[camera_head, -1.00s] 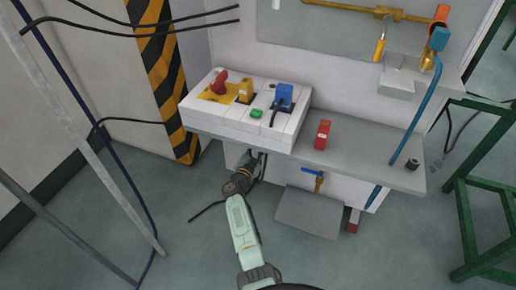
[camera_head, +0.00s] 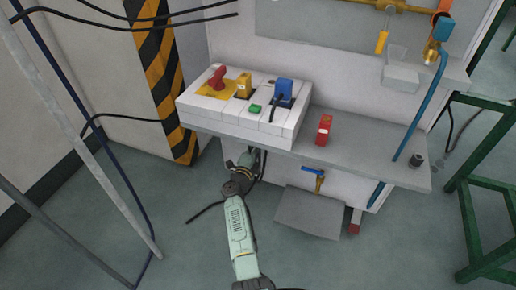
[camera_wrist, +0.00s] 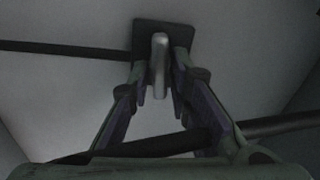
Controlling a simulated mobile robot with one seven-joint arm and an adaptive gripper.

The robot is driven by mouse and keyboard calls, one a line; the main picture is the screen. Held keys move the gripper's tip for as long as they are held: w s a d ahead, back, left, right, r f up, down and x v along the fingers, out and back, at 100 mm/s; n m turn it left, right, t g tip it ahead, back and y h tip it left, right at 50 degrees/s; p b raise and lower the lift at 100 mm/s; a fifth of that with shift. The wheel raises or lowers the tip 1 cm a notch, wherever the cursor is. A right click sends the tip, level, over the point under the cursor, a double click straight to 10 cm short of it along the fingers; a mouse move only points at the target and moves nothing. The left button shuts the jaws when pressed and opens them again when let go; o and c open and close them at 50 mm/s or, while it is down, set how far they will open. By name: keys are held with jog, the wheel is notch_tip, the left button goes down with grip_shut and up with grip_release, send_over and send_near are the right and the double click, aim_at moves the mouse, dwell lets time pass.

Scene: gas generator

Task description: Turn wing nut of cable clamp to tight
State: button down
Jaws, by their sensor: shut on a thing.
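The wing nut (camera_wrist: 160,52) is a light grey, narrow piece in the upper middle of the wrist view. It stands in front of the dark square body of the cable clamp (camera_wrist: 143,36), which sits on a pale surface. My gripper (camera_wrist: 160,84) has one finger on each side of the wing nut and is shut on it. In the head view, my gripper is below the grey shelf, at the end of my arm, and its fingertips are hidden. The clamp and wing nut cannot be made out there.
A black cable (camera_wrist: 70,48) runs left from the clamp, and another dark cable (camera_wrist: 280,126) crosses near my gripper. Above is the grey shelf (camera_head: 375,160) with a white switch box (camera_head: 230,118) and a red block (camera_head: 324,130). A blue-handled valve (camera_head: 318,174) is to the right.

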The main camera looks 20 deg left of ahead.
jog(key=shift+f+m, duration=0.1)
jog(key=shift+m, duration=0.5)
jog(key=c, duration=1.6)
grip_release()
jog(key=shift+c, duration=0.2)
